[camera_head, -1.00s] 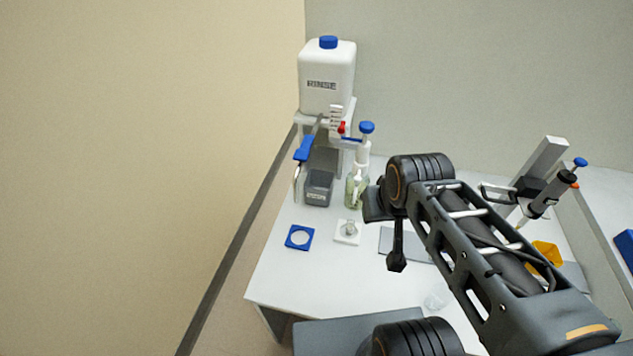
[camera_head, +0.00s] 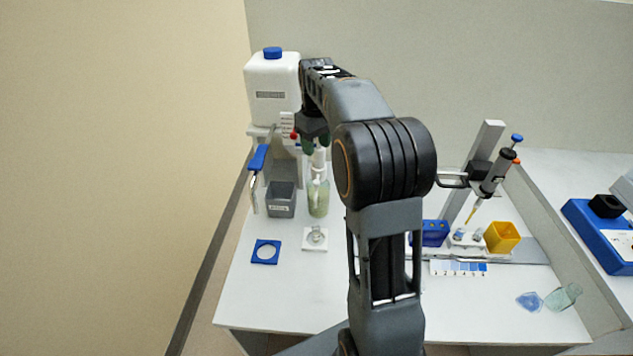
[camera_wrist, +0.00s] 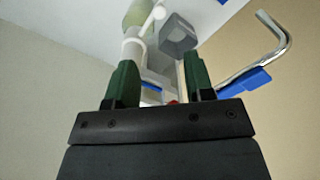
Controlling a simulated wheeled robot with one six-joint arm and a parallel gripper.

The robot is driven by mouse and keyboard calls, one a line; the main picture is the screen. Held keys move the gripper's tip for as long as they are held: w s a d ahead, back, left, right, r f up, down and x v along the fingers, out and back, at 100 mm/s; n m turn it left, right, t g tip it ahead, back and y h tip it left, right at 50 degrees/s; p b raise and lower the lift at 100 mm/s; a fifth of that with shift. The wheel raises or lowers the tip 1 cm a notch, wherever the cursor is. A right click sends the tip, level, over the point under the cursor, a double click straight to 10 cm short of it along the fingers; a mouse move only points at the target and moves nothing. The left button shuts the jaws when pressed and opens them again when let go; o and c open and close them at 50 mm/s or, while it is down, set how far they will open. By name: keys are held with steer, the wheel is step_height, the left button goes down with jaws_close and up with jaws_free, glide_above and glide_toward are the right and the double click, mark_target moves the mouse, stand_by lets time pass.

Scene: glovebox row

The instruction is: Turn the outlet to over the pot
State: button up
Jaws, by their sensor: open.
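The outlet is a bent metal tube with a blue lever (camera_head: 258,158), hanging at the left of the rinse stand. Its lower end is left of the grey pot (camera_head: 281,200), not above it. In the wrist view the metal outlet tube (camera_wrist: 284,50) and its blue lever (camera_wrist: 240,83) are at the right, apart from the pot (camera_wrist: 178,38). My gripper (camera_head: 316,145) is in front of the stand, right of the lever and above the green bottle. Its green fingers (camera_wrist: 160,82) are apart, with nothing clearly held between them. The lever is outside the fingers.
The white rinse tank (camera_head: 272,88) stands above. The green pump bottle (camera_head: 318,195) is right of the pot. A blue square frame (camera_head: 265,252) and a small white stand (camera_head: 315,238) lie in front. A pipette stand (camera_head: 477,175) and yellow box (camera_head: 502,237) are at right.

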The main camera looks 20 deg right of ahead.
mark_target(316, 182)
step_height(316, 182, down, 13)
steer(key=shift+f+p, duration=0.15)
steer(key=shift+p, duration=0.15)
stand_by(0.4)
jaws_close()
stand_by(0.3)
